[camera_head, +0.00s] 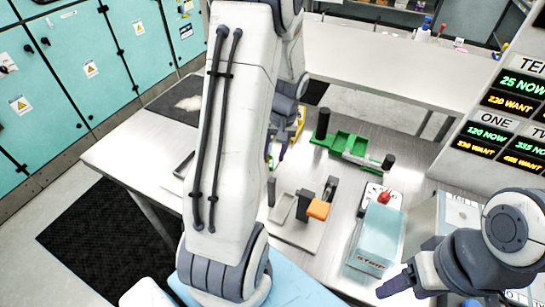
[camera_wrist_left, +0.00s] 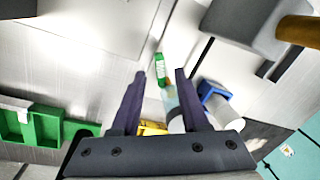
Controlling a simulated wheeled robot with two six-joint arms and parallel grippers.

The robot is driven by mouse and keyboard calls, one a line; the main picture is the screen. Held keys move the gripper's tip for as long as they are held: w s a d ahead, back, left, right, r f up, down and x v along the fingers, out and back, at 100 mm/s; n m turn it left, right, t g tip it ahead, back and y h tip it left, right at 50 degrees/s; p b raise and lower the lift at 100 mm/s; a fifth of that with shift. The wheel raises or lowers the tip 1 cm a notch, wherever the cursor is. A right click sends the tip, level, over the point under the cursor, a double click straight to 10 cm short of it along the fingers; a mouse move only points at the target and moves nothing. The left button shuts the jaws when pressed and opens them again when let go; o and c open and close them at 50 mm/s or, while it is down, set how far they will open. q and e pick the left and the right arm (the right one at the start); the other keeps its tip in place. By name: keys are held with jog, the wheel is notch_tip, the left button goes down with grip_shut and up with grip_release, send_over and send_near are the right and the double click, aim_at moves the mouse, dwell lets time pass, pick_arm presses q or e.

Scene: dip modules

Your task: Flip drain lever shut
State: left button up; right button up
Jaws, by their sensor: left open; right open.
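A dark upright block with an orange-tipped lever (camera_head: 318,209) stands on a pale plate on the steel table; I cannot tell for sure that it is the drain lever. What looks like its orange end (camera_wrist_left: 300,30) shows at the upper right of the left wrist view, beside a grey block (camera_wrist_left: 240,22). My left gripper (camera_head: 281,150) is beyond the lever in the head view, partly hidden by my own arm. Its two fingers (camera_wrist_left: 161,73) are apart with nothing held. My right gripper (camera_head: 391,288) is at the lower right, open, away from the lever.
A green rack (camera_head: 352,147) lies behind the lever between dark posts. A pale blue box marked STRIP (camera_head: 378,238) and a red knob (camera_head: 384,197) are to the right. A blue item (camera_wrist_left: 213,93) and a green bottle (camera_wrist_left: 160,66) show near the left fingers.

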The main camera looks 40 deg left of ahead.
pick_arm(q)
jog(key=shift+s+a+f, duration=0.15)
jog(key=shift+f, duration=1.1)
grip_shut()
jog(key=shift+s+a+m, duration=0.15)
jog(key=shift+s+m, duration=0.1)
jog(key=shift+m, duration=0.65)
grip_release()
jog(key=shift+r, duration=0.1)
notch_tip(320, 180, up, 10)
jog(key=d, duration=0.1)
jog(key=shift+w+d+r+b, duration=0.15)
jog(key=shift+w+d+b, duration=0.05)
jog(key=shift+w+b, duration=0.2)
